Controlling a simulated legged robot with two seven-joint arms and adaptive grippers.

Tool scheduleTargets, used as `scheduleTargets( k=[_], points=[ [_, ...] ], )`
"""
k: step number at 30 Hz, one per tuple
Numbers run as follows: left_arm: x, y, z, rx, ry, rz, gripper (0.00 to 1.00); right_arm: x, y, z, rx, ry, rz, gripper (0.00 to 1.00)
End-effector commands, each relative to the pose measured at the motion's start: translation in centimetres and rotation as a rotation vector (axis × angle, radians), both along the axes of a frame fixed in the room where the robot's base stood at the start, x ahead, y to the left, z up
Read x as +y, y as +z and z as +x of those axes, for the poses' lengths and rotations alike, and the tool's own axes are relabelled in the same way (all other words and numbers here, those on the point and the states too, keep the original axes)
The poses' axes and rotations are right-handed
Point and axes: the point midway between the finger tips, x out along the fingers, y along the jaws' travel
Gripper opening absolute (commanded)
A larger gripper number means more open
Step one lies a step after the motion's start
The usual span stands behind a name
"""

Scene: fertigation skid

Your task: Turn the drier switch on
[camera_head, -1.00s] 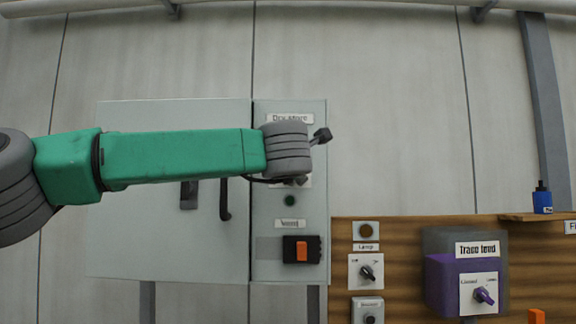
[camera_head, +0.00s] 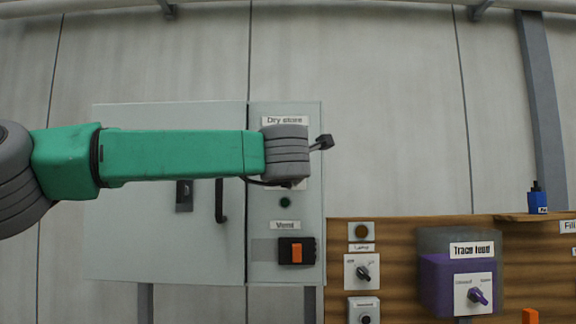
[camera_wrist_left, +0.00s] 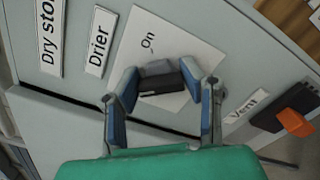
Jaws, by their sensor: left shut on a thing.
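The drier switch (camera_wrist_left: 162,82) is a dark grey knob on a white plate (camera_wrist_left: 188,36), below the "Drier" label (camera_wrist_left: 98,42) of the dry store box. The word "On" is printed on the plate; other markings are hidden. My left gripper (camera_wrist_left: 160,88) is shut on the knob, with one blue-lined finger on each side of it in the left wrist view. In the head view my left wrist and forearm cover the knob and the fingers. My right gripper is in neither view.
Below on the same panel (camera_head: 264,271) are a green lamp (camera_head: 285,202) and an orange vent switch (camera_head: 297,253). The cabinet door handle (camera_head: 221,202) lies behind my forearm. A wooden board (camera_head: 400,234) with a lamp, knobs and a purple box (camera_head: 437,286) stands at lower right.

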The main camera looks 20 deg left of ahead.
Motion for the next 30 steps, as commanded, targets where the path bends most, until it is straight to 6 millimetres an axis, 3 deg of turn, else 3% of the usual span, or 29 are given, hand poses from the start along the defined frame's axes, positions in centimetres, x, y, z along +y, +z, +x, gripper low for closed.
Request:
scheduleTargets(
  k=[30],
  points=[
    [-0.1, -0.6, 0.1, 0.278, -0.003, 0.903, 0.06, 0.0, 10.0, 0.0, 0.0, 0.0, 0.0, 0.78]
  ],
)
